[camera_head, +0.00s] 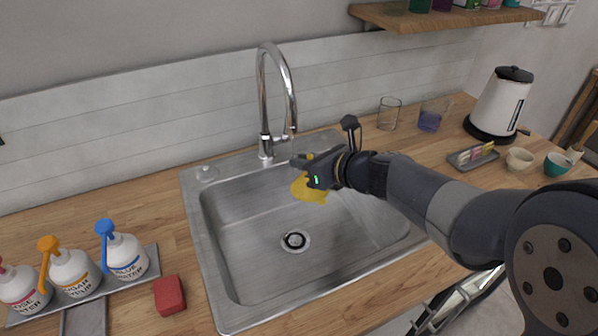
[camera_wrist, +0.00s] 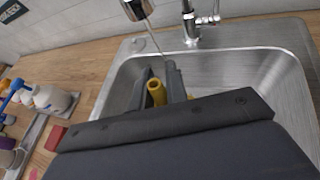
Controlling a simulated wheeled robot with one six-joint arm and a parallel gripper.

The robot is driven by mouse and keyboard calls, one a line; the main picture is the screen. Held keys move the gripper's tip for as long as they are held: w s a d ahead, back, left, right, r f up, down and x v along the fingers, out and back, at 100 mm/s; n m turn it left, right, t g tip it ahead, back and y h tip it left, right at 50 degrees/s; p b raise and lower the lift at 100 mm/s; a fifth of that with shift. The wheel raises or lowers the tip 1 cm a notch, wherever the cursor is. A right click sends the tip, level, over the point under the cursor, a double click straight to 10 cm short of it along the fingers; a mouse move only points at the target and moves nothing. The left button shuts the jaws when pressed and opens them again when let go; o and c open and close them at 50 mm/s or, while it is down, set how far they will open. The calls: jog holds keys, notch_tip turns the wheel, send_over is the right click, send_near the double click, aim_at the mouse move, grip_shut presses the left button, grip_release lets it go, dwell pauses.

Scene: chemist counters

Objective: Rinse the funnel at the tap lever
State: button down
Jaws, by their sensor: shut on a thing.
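My gripper (camera_head: 306,166) is shut on the yellow funnel (camera_head: 308,191) and holds it over the sink (camera_head: 240,215), just below and right of the chrome tap (camera_head: 262,95). In the wrist view the gripper (camera_wrist: 160,85) has the funnel's yellow stem (camera_wrist: 156,90) between its fingers, stem end up; the cone is mostly hidden by the gripper. The tap spout (camera_wrist: 136,9) hangs above, and a thin pale streak like water runs down from it towards the fingers. The tap lever (camera_wrist: 208,19) is at the tap's side, right of the spout.
Several squeeze bottles (camera_head: 124,256) stand on a tray at left, beside a red sponge (camera_head: 169,295). Right of the sink are glasses (camera_head: 389,113), a small tray (camera_head: 473,155), cups (camera_head: 519,159) and a kettle (camera_head: 499,104). A shelf (camera_head: 440,17) hangs above. The sink basin is otherwise clear.

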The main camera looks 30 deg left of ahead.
jog(key=shift+s+d, duration=0.25)
jog(key=shift+d, duration=0.45)
jog(key=shift+s+d, duration=0.3)
jog(key=shift+d, duration=0.45)
jog(key=shift+s+d, duration=0.25)
jog(key=shift+d, duration=0.45)
jog(key=shift+r, duration=0.1)
jog(key=shift+d+r, duration=0.25)
jog(key=d+r+p, duration=0.1)
jog(key=s+d+r+p, duration=0.1)
jog(key=d, duration=0.1)
jog(key=d+r+p, duration=0.1)
jog(key=shift+s+d+r, duration=0.15)
jog(key=shift+s+r, duration=0.05)
jog(key=shift+s, duration=0.1)
